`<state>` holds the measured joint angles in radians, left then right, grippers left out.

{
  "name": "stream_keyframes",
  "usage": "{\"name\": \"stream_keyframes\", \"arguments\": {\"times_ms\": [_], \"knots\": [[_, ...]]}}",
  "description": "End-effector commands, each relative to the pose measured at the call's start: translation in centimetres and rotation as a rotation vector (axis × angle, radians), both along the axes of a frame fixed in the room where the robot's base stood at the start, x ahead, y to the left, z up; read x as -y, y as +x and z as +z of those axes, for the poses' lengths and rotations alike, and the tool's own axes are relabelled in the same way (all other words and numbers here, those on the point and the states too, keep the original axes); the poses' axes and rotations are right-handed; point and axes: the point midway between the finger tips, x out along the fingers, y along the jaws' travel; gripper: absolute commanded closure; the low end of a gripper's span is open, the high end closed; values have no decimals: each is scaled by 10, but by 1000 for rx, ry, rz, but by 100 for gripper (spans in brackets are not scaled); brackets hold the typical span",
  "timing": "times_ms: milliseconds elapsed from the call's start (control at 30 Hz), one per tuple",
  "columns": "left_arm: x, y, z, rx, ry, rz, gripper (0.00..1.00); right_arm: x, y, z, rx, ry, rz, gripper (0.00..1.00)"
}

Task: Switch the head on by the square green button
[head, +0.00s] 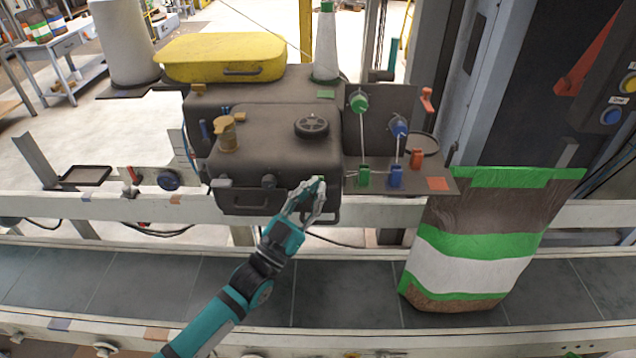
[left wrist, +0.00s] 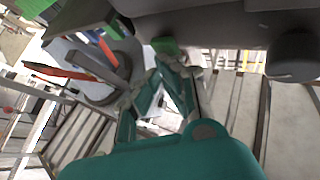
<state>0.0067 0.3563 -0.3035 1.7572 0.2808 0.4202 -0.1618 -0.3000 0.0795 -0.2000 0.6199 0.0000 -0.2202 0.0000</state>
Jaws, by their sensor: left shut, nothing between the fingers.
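The sewing head is a dark brown box (head: 270,145) beyond the conveyor. The square green button (head: 322,179) is a small green patch on its lower front, mostly hidden behind my fingertips. It also shows as a green block in the left wrist view (left wrist: 165,45), just beyond the fingertips. My left gripper (head: 312,186) is shut and empty, with its tips at the button. I cannot tell whether they touch it. The gripper also shows in the left wrist view (left wrist: 170,70). My right gripper is not in view.
A brown, green and white bag (head: 475,240) stands on the dark conveyor belt (head: 345,290) at right. Green and blue threaded parts (head: 363,177) sit on a shelf right of the head. A yellow cover (head: 225,57) lies behind. The belt at left is clear.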

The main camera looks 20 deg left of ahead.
Motion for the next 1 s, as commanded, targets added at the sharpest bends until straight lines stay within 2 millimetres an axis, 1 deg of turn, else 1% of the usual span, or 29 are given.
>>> {"name": "stream_keyframes", "arguments": {"times_ms": [400, 567, 1000], "knots": [[-2, 5, -1, -1, 0, 0, 100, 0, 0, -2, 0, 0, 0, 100], [-1, 4, 0, -2, 1, 0, 100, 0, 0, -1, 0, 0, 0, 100], [4, -14, -1, -2, 1, 0, 100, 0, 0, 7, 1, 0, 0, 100]]}}
